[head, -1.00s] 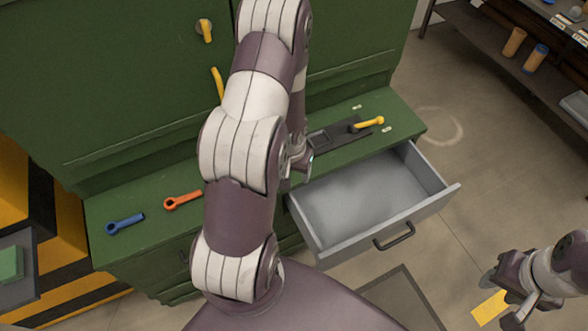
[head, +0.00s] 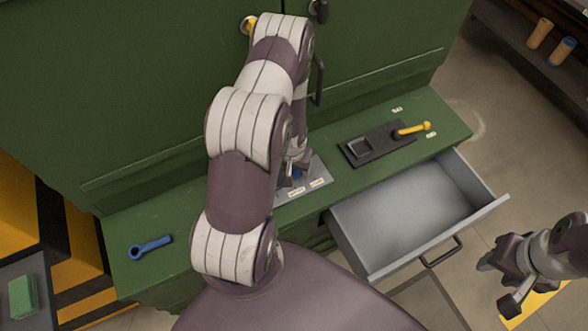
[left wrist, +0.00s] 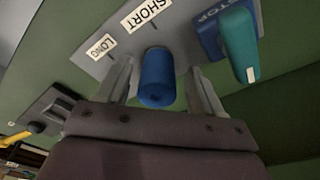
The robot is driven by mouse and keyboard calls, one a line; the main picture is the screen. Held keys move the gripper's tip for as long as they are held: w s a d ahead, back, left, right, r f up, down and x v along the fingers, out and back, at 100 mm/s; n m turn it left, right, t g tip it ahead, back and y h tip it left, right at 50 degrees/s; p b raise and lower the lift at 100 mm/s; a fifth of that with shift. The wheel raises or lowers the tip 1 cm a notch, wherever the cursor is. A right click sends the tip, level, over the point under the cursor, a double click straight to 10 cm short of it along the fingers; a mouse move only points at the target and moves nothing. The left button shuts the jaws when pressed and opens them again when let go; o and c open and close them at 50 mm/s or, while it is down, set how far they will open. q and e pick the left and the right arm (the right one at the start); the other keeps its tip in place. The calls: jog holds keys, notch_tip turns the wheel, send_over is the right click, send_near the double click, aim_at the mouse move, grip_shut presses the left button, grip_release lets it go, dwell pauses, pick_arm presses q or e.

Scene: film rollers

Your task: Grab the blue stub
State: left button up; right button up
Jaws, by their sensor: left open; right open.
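The blue stub (left wrist: 157,78) is a short round cylinder on a grey plate (left wrist: 185,25) marked LONG and SHORT. In the left wrist view it stands between the two fingers of my open left gripper (left wrist: 160,90), with a visible gap on each side. In the head view only a bit of blue (head: 297,174) shows by my left gripper (head: 293,178), over the bench; my arm hides most of it. My right gripper (head: 496,284) is open and empty at the lower right, away from the bench.
A blue STOP block (left wrist: 209,42) with a teal handle (left wrist: 239,45) stands close to the stub. A blue wrench-shaped handle (head: 150,247) lies on the bench. A black plate with a yellow handle (head: 413,129) is right. The grey drawer (head: 480,210) is open and empty.

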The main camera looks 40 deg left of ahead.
pick_arm(q)
jog(key=shift+a+f, duration=0.1)
jog(key=shift+d, duration=0.25)
jog(key=c, duration=0.3)
jog(key=shift+d+r, duration=0.1)
jog(key=shift+r, duration=0.1)
jog(key=c, duration=0.5)
grip_shut()
